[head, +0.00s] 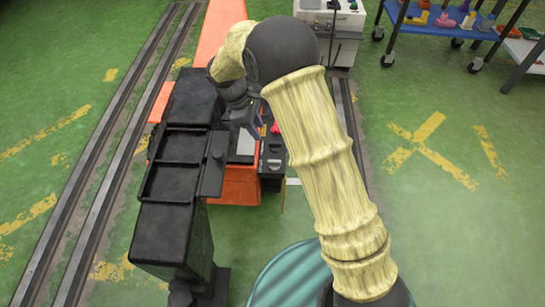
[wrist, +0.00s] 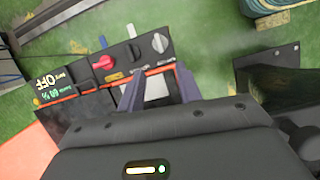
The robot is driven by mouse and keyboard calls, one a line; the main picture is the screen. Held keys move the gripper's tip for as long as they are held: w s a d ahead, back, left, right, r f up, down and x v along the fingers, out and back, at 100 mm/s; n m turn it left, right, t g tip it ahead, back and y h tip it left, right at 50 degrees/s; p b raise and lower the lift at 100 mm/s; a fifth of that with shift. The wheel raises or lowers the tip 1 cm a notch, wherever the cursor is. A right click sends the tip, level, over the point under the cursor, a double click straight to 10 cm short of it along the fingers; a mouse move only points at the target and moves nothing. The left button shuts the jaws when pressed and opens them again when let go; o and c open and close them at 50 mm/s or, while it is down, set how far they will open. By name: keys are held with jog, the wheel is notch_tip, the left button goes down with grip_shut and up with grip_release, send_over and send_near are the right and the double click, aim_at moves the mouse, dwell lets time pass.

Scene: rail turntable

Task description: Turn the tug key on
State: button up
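The tug's black control panel (wrist: 85,85) shows in the wrist view, with a red knob (wrist: 103,62) and a grey round knob (wrist: 160,42) on it. Which of them is the key I cannot tell; their small labels are unreadable. A display (wrist: 47,84) on the panel reads OFF in yellow, with green text beside it. My gripper (wrist: 160,70) is open, its two fingers apart over a light grey plate (wrist: 157,88) just below the grey knob. It seems to hold nothing. In the head view my gripper (head: 246,117) is over the orange tug (head: 235,187), partly hidden by my arm.
A black frame with tray-like recesses (head: 172,182) stands left of the tug. Rails (head: 105,160) run along the floor at the left. A white cabinet (head: 335,18) and a blue cart (head: 440,20) stand at the back.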

aim_at(274, 161)
jog(key=shift+w+a+f+n+h, duration=0.15)
jog(key=shift+a+f+n, duration=0.1)
jog(key=shift+a, duration=0.25)
jog(key=shift+w+a+f+n+h, duration=0.15)
jog(key=shift+a+n, duration=0.1)
jog(key=shift+a, duration=0.2)
jog(key=b+x, duration=0.6)
jog(key=x, duration=1.1)
jog(key=shift+f, duration=0.25)
jog(key=shift+d, duration=0.1)
jog(key=shift+c, duration=0.2)
grip_shut()
